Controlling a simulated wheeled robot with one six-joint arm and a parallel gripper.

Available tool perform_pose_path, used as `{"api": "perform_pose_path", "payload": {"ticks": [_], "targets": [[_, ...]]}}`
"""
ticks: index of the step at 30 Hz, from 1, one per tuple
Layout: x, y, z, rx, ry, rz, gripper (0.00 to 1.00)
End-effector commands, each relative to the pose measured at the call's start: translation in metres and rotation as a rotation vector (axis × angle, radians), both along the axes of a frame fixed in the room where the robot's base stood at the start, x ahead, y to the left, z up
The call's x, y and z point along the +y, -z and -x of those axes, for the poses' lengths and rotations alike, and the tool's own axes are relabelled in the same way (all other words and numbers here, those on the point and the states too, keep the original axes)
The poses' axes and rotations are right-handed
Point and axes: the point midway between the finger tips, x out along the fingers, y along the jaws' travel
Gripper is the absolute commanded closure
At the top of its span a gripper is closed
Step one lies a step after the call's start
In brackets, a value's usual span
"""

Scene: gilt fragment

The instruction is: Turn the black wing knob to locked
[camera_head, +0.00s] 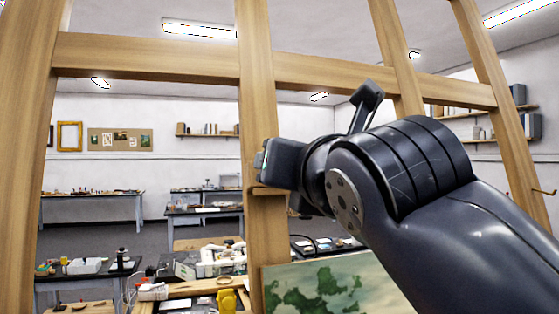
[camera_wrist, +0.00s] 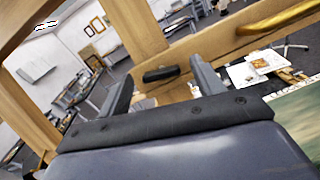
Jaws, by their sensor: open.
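The black wing knob (camera_wrist: 161,73) shows in the wrist view as a short dark bar on a wooden easel post (camera_wrist: 143,28). The bar lies roughly crosswise to the post. My gripper (camera_wrist: 160,68) is open, with one finger to the left of the knob and one to the right. No contact shows, and I cannot tell how far the fingertips are from the knob. In the head view my gripper (camera_head: 262,160) is at the middle post (camera_head: 256,100) of the easel, and the knob is hidden there. No lock marking is readable.
A painting in green and cream (camera_head: 320,285) stands low beside the post. Wooden crossbars (camera_head: 150,55) and side posts frame the space around my arm. A gilt frame piece (camera_wrist: 275,18) shows at upper right in the wrist view. Cluttered work tables (camera_head: 85,275) stand behind.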

Motion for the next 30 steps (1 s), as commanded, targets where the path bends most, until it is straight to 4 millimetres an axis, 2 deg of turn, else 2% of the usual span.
{"api": "perform_pose_path", "payload": {"ticks": [8,25,30], "targets": [[0.0003,0.0003,-0.0018,0.0,0.0,0.0,0.36],[0.0003,0.0001,-0.0015,0.0,0.0,0.0,0.81],[0.0003,0.0,-0.0014,0.002,0.002,-0.007,0.81]]}}
